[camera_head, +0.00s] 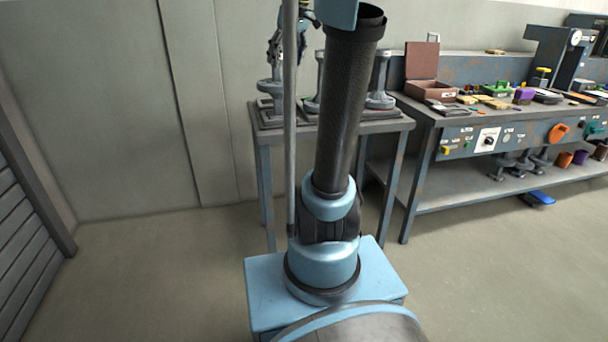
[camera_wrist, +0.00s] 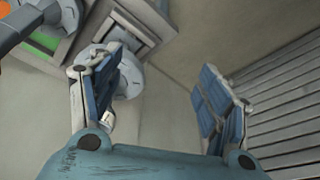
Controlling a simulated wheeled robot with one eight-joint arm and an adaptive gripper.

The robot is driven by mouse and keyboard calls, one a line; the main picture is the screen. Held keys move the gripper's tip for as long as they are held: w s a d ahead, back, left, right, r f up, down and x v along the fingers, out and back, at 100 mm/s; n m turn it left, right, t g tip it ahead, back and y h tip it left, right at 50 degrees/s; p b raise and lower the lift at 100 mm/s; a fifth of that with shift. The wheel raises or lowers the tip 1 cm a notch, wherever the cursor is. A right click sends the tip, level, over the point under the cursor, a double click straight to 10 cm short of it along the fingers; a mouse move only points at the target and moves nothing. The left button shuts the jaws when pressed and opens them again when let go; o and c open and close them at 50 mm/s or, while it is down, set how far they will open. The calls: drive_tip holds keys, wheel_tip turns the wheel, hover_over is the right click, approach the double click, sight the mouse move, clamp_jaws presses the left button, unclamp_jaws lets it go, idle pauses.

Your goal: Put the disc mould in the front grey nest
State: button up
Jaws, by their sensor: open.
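My gripper (camera_wrist: 158,76) is open in the wrist view, with its two blue-padded fingers wide apart and nothing between them. A grey round flanged part (camera_wrist: 129,76) shows partly behind the left finger; I cannot tell if it is a mould or a fixture. In the head view, several grey flanged parts, one at the right (camera_head: 380,98), stand on the small table (camera_head: 391,126), partly hidden by my arm. I cannot pick out the disc mould or the front grey nest for certain in either view.
A long workbench (camera_head: 420,205) at the right carries an open brown box (camera_head: 432,91), small coloured pieces and a machine with a gauge (camera_head: 555,55). Its lower shelf holds grey flanged parts and cups. A blue tray (camera_head: 538,198) lies below. The left floor is clear.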

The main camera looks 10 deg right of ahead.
drive_tip(key=s+f+m+h, duration=0.1)
drive_tip(key=s+f+m, duration=0.2)
drive_tip(key=s+f, duration=1)
drive_tip(key=s+f+m+h, duration=0.1)
drive_tip(key=s+f+m, duration=0.2)
drive_tip(key=s+f, duration=1.1)
wheel_tip(320, 180, down, 5)
drive_tip(key=shift+s+a, duration=0.25)
drive_tip(key=shift+a, duration=0.05)
